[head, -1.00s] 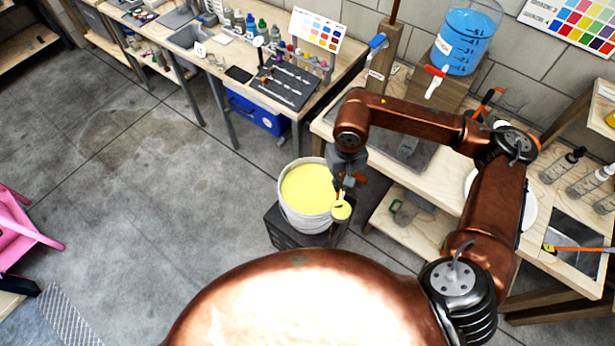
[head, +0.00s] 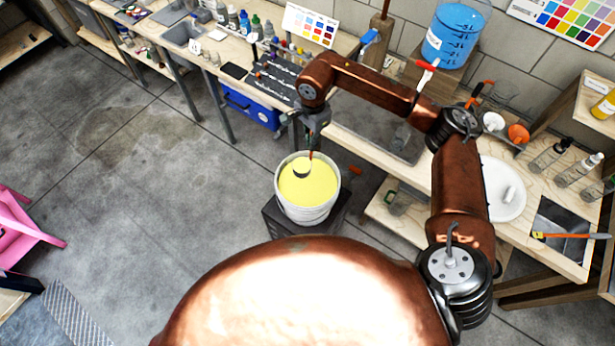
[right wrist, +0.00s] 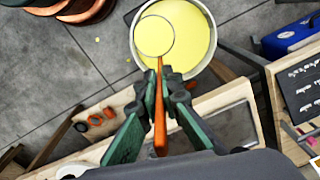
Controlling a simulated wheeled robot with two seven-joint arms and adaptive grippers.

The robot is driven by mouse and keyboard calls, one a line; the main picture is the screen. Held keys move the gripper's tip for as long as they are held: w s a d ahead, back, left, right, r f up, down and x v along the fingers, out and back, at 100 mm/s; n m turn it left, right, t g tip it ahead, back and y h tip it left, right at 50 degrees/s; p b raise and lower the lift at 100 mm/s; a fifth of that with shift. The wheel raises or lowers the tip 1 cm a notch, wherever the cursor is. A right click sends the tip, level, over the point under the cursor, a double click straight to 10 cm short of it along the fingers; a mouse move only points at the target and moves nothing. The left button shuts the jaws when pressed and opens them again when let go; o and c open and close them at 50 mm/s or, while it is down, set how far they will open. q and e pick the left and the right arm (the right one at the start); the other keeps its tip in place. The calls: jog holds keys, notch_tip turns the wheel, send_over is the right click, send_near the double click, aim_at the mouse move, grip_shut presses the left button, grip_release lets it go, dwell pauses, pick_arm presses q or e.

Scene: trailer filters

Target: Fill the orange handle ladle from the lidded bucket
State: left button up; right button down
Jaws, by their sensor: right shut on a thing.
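The white bucket (head: 307,213) stands uncovered on a dark block, with yellow liquid (head: 318,188) inside. My right gripper (head: 313,140) is above the bucket's far side, shut on the orange handle ladle. The ladle's bowl (head: 302,169) is within the bucket's outline, at or just above the liquid; I cannot tell whether it touches. In the right wrist view the orange handle (right wrist: 160,130) runs between the green fingers (right wrist: 160,92). The round bowl (right wrist: 154,36) looks yellow inside, but its fill level is unclear. My left gripper is out of view.
A white round disc (head: 497,200), possibly the lid, lies on the right workbench. The dark block (head: 335,225) supports the bucket. A blue crate (head: 250,108) sits under the back bench. Small yellow spots (right wrist: 97,40) mark the floor. Floor left of the bucket is clear.

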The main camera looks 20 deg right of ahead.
jog(key=w+a+f+m+p, duration=0.1)
jog(key=w+m+p, duration=0.3)
jog(key=w+m, duration=0.75)
jog(key=w+a+f+m+p, duration=0.2)
jog(key=w+m+p, duration=0.25)
jog(key=m, duration=1.35)
jog(key=s+f+m, duration=0.2)
jog(key=f+m, duration=0.7)
jog(key=m, duration=0.2)
jog(key=s+a+f+m+b, duration=0.1)
jog(key=s+f+m, duration=0.2)
jog(key=f+m, duration=0.6)
jog(key=shift+f+m, duration=0.15)
jog(key=shift+m, duration=0.7)
